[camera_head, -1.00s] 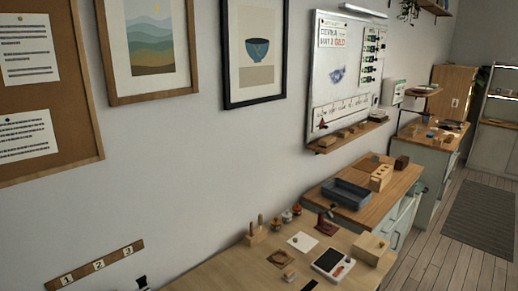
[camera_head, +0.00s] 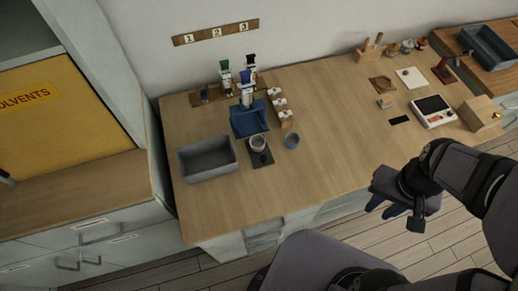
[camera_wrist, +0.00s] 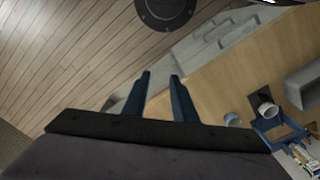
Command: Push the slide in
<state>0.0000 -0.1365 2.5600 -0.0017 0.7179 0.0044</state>
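No part in view can be made out for certain as the slide. A blue stand (camera_head: 249,118) with a bottle above it and a dark plate with a glass cup (camera_head: 258,143) at its front is on the wooden bench; the stand also shows in the wrist view (camera_wrist: 284,133). A wooden box (camera_head: 479,112) with a small brass knob sits at the right end of the bench. My gripper (camera_head: 383,207) is off the bench's front edge, apart from all of these. In the wrist view its blue fingers (camera_wrist: 160,76) are spread, with nothing between them.
A grey tray (camera_head: 207,159) and a small blue-grey cup (camera_head: 292,141) are near the bench's front left. A white device with a dark screen (camera_head: 433,111) is at the right. The bench (camera_head: 330,185) is bare in the middle. A cabinet marked SOLVENTS stands at the left.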

